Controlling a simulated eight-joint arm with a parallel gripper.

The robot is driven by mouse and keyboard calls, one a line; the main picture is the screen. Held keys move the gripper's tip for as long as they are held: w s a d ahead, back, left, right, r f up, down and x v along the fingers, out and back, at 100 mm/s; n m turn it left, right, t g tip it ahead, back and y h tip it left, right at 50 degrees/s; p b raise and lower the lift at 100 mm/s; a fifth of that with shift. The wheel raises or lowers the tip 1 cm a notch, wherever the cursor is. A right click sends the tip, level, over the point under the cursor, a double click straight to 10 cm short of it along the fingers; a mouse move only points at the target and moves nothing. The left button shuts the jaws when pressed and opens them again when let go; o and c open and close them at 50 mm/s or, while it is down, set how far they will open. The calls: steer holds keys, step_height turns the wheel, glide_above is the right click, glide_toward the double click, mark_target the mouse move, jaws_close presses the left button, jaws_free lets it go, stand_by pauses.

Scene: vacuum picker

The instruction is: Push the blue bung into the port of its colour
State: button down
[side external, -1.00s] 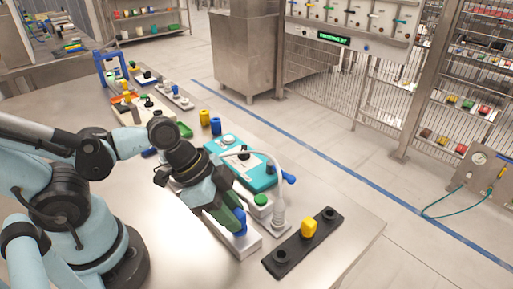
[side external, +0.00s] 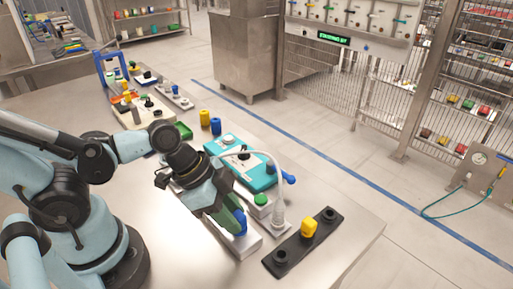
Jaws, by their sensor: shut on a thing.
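My gripper (side external: 232,218) reaches down at the middle of the bench, with its green fingers shut on the blue bung (side external: 241,223). The bung sits at the fingertips, just over a white block (side external: 246,248). I cannot tell whether it touches the block or sits in an opening there, because the fingers hide the near side. The port of the bung's colour cannot be made out.
A black strip (side external: 296,248) with a yellow bung (side external: 308,228) lies to the right. A teal unit (side external: 256,177), a green-topped block (side external: 260,200) and a grey hose fitting (side external: 279,215) stand close behind the gripper. The front right of the bench is clear.

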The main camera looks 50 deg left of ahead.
steer(key=shift+f, duration=0.15)
steer(key=c, duration=0.7)
jaws_free()
steer(key=v, duration=0.6)
steer(key=shift+w, duration=0.15)
